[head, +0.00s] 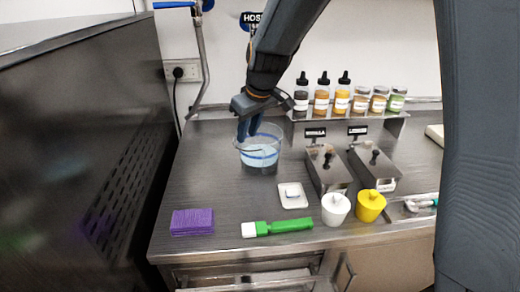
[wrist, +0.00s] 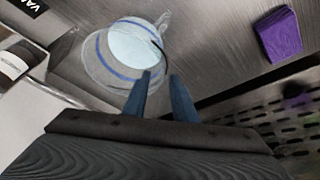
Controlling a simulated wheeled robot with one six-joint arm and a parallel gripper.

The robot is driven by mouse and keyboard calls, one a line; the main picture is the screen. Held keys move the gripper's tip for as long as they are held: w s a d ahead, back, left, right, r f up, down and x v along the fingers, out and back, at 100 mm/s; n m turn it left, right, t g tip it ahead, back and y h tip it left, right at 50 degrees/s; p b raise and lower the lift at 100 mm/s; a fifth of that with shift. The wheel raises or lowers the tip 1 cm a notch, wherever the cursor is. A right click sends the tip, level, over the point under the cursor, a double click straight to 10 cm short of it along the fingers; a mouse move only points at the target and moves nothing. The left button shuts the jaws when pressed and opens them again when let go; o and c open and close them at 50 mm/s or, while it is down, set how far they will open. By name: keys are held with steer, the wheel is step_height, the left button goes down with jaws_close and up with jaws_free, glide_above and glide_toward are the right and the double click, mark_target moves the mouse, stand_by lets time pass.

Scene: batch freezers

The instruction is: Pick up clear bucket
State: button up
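The clear bucket (head: 259,158) stands upright on the steel counter in the head view, with a blue band around it and a pale bluish content or base. It also shows in the wrist view (wrist: 128,48), with its thin handle on the right side. My gripper (head: 247,133) reaches down at the bucket's rim from above. In the wrist view the two blue fingers (wrist: 163,78) are apart with a gap between them, at the near right side of the bucket. Nothing is clearly held. I cannot tell whether a finger touches the rim.
Two steel lidded containers (head: 328,176) stand right of the bucket. A bottle shelf (head: 346,116) is behind. The counter left of the bucket is clear.

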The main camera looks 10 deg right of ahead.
mark_target(245, 147)
steer(key=shift+p+x, duration=1.35)
steer(key=shift+x, duration=2.25)
steer(key=shift+s+d, duration=0.1)
steer(key=shift+d, duration=0.05)
jaws_close()
